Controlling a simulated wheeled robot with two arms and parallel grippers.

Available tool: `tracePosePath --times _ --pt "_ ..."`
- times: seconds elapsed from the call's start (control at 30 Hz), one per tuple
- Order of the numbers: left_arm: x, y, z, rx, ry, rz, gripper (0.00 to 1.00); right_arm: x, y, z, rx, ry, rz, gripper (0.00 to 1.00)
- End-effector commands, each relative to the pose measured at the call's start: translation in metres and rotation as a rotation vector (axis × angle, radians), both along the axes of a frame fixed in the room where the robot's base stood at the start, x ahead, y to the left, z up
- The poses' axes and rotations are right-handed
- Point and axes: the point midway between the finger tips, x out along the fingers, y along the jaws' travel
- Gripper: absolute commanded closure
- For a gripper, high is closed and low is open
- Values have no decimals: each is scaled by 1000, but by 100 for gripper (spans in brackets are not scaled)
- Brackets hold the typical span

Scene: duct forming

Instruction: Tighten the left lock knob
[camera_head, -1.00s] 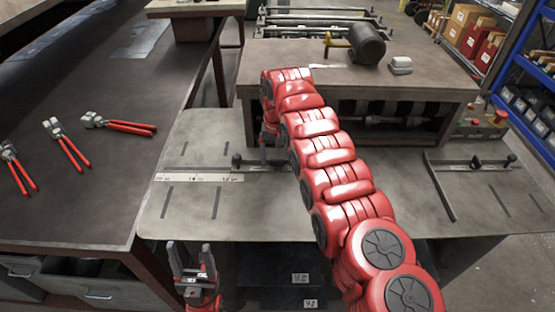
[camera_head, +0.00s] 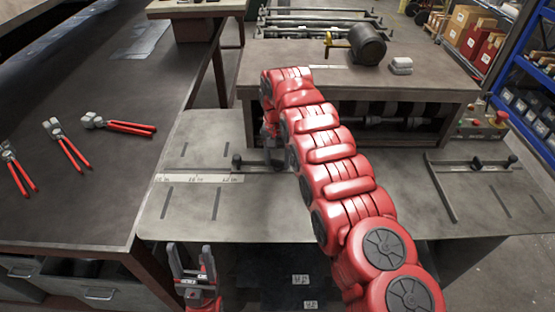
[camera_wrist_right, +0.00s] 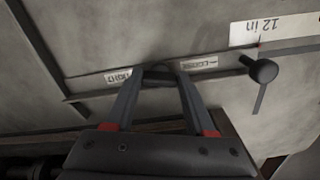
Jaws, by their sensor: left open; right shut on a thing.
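The left lock knob (camera_wrist_right: 158,72) is dark and sits between the fingertips of my right gripper (camera_wrist_right: 160,76) in the right wrist view. It lies between two white labels, one reading TIGHT (camera_wrist_right: 118,77) and one LOOSE (camera_wrist_right: 199,63). My right gripper is shut on it; the fingers hide much of it. In the head view my right gripper (camera_head: 271,150) points down at the left gauge bar (camera_head: 258,169), partly hidden by my red arm. My left gripper (camera_head: 190,265) is open and empty at the bottom left, in front of the table's edge.
A black round knob (camera_head: 237,160) stands at the bar's left end, beside a white ruler strip (camera_head: 200,178). A second bar with a knob (camera_head: 477,163) lies at the right. Red-handled pliers (camera_head: 66,145) lie on the left bench. The plate's front left is clear.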

Motion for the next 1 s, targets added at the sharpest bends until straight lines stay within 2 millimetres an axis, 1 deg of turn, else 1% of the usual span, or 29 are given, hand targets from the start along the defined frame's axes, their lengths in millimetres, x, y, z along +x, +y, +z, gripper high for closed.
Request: tracePosePath --times 0.17,0.2,0.33,0.37,0.83,0.93,1.0 --pt "0 0 0 0 0 0 37 -1 0 -1 -2 5 2 100" --pt "0 0 0 0 0 0 37 -1 0 -1 -2 6 2 42" --pt "0 0 0 0 0 0 37 -1 0 -1 -1 4 2 18" --pt "0 0 0 0 0 0 37 -1 0 -1 -1 3 3 15" --pt "0 0 1 0 0 0 37 0 0 0 -1 1 15 15" --pt "0 0 4 0 0 0 37 0 0 1 -1 1 67 15" --pt "0 0 5 0 0 0 37 0 -1 0 0 0 136 15"
